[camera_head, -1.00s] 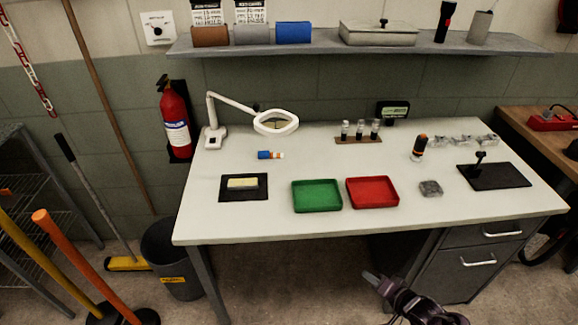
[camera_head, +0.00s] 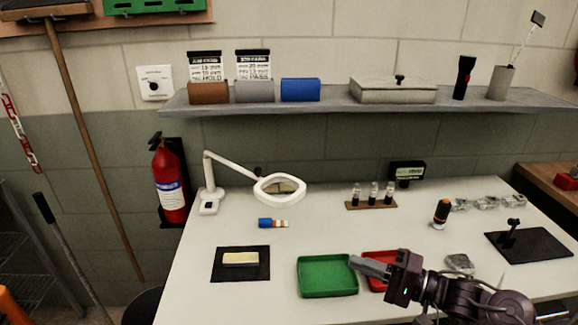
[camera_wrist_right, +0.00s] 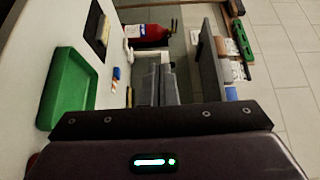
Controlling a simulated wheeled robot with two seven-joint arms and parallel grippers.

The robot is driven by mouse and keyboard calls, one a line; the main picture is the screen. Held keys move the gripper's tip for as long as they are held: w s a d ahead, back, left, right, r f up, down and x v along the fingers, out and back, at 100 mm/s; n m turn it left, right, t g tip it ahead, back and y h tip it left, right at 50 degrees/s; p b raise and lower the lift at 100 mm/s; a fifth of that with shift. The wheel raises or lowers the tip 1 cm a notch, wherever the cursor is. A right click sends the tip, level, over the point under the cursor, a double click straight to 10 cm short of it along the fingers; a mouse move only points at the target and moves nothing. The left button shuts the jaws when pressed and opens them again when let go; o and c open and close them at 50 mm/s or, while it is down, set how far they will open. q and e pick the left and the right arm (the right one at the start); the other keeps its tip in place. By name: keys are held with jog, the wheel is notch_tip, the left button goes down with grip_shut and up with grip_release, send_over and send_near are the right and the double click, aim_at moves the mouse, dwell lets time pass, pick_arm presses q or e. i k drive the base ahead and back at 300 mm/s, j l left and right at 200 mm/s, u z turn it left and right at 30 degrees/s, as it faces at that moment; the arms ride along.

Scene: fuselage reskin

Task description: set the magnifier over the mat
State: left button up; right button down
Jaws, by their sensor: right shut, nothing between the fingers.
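The magnifier (camera_head: 280,177) is a white ring lens on a jointed arm, with its base (camera_head: 210,202) at the table's back left. Its ring hangs behind and to the right of the mat. The black mat (camera_head: 219,265) lies at the table's front left with a pale yellow block (camera_head: 240,258) on it. It also shows in the right wrist view (camera_wrist_right: 93,22). My right gripper (camera_head: 354,263) is shut and empty over the trays, to the right of the mat and apart from the magnifier. It also shows in the right wrist view (camera_wrist_right: 160,68). My left gripper is not seen.
A green tray (camera_head: 328,289) and a partly hidden red tray (camera_head: 374,256) lie near my right gripper. A small blue bottle (camera_head: 265,223) lies between magnifier and mat. A vial rack (camera_head: 371,205) stands behind. A shelf (camera_head: 330,107) overhangs the back.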

aim_at(276, 204)
jog(key=i, duration=1.1)
